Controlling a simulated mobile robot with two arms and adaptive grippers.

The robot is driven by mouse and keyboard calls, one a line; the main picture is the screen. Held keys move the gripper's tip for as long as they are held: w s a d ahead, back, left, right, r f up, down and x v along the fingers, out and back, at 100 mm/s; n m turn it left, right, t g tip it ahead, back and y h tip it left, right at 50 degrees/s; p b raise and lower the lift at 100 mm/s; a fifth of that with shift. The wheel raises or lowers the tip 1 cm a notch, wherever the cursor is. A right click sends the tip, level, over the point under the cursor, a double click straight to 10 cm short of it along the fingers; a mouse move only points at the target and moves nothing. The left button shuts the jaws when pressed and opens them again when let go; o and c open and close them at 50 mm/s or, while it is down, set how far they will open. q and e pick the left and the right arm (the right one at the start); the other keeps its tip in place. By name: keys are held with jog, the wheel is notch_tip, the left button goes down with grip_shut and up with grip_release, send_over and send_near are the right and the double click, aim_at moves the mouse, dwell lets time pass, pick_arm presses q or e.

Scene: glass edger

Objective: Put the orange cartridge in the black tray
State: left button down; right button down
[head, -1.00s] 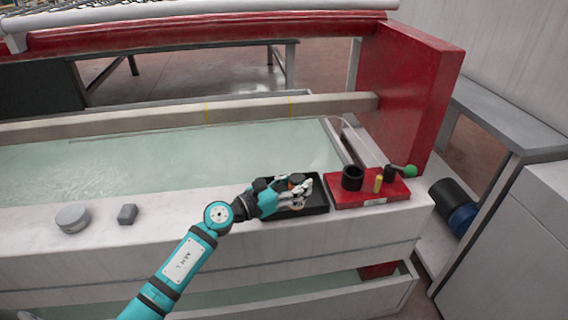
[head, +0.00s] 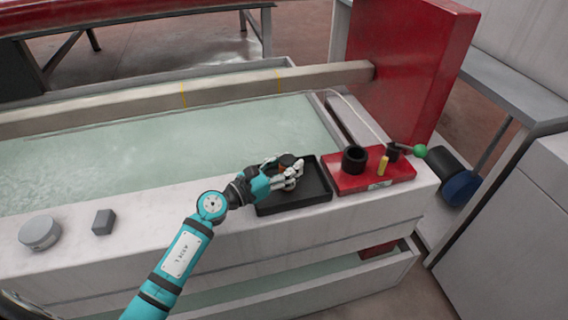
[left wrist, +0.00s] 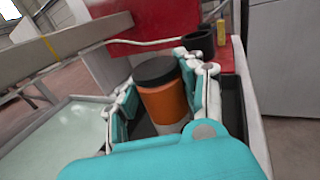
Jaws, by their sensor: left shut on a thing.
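The orange cartridge (left wrist: 164,100) has a black cap and stands nearly upright between the fingers of my left gripper in the left wrist view. Only a small bit of its orange (head: 285,168) shows in the head view. My left gripper (head: 290,172) is shut on it, over the back left part of the black tray (head: 300,203). The black tray lies on the white ledge and its bare floor shows at the front and right. I cannot tell whether the cartridge touches the tray floor. My right gripper is not in view.
A red block (head: 355,181) with a black cup (head: 354,160), a yellow piece (head: 383,166) and a green-knobbed lever (head: 420,151) sits right of the tray. A grey disc (head: 39,233) and a grey block (head: 104,222) lie left on the ledge. A water-filled trough (head: 150,150) lies behind.

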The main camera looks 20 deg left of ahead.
pick_arm(q)
jog(key=shift+d+r, duration=0.1)
jog(key=shift+d, duration=0.05)
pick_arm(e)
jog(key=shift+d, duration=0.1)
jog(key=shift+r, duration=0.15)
pick_arm(q)
jog(key=c, duration=1.3)
grip_release()
jog(key=shift+f, duration=0.2)
jog(key=o, duration=0.5)
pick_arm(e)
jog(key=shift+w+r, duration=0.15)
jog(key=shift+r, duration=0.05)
pick_arm(q)
jog(key=shift+o, duration=0.2)
jog(key=shift+r, duration=0.1)
